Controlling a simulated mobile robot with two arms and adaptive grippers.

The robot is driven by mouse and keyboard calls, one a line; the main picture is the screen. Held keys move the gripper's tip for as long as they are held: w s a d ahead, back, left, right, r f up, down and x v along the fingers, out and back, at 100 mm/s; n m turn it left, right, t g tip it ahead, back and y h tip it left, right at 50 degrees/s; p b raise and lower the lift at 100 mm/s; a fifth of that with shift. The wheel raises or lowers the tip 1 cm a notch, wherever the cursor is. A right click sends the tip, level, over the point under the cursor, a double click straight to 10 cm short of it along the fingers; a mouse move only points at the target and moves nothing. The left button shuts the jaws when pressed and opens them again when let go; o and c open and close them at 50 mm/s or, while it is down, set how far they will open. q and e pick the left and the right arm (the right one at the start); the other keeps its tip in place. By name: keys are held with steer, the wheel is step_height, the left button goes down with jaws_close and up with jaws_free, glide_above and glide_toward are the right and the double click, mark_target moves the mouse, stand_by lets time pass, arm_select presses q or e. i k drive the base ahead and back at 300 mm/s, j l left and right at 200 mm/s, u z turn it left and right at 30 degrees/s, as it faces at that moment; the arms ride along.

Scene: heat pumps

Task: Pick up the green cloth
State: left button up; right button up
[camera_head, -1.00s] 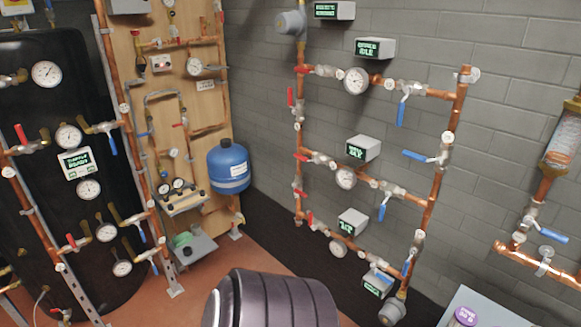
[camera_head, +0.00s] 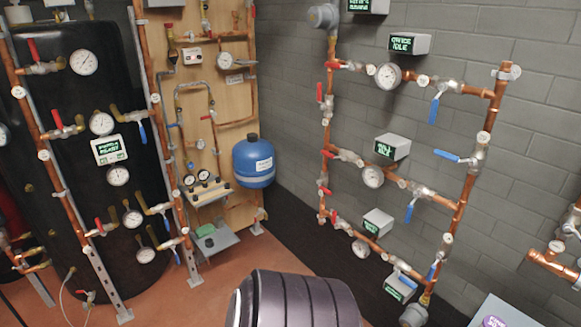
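A small green item (camera_head: 205,230), which looks like the green cloth, lies on a grey shelf (camera_head: 222,241) low on the wooden panel. A small dark object (camera_head: 210,244) sits right in front of it on the same shelf. The green item is small in the picture, so its folds and exact edges cannot be told. Neither of my grippers shows in the head view, and nothing is seen touching the green item.
A black tank (camera_head: 75,170) with gauges and valves stands at the left. A blue vessel (camera_head: 254,163) hangs right of the shelf. Copper pipework (camera_head: 327,130) covers the grey wall at the right. Reddish floor (camera_head: 190,308) is open before the shelf.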

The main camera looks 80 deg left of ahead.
mark_target(205, 231)
steer(key=j+u, duration=0.1)
steer(key=u, duration=1.55)
steer(key=i+j+u, duration=0.15)
steer(key=u, duration=0.35)
steer(key=i+j+u, duration=0.2)
steer(key=u, duration=0.3)
steer(key=i+j+u, duration=0.1)
steer(key=u, duration=0.4)
steer(key=i+u, duration=0.35)
steer(key=u, duration=0.15)
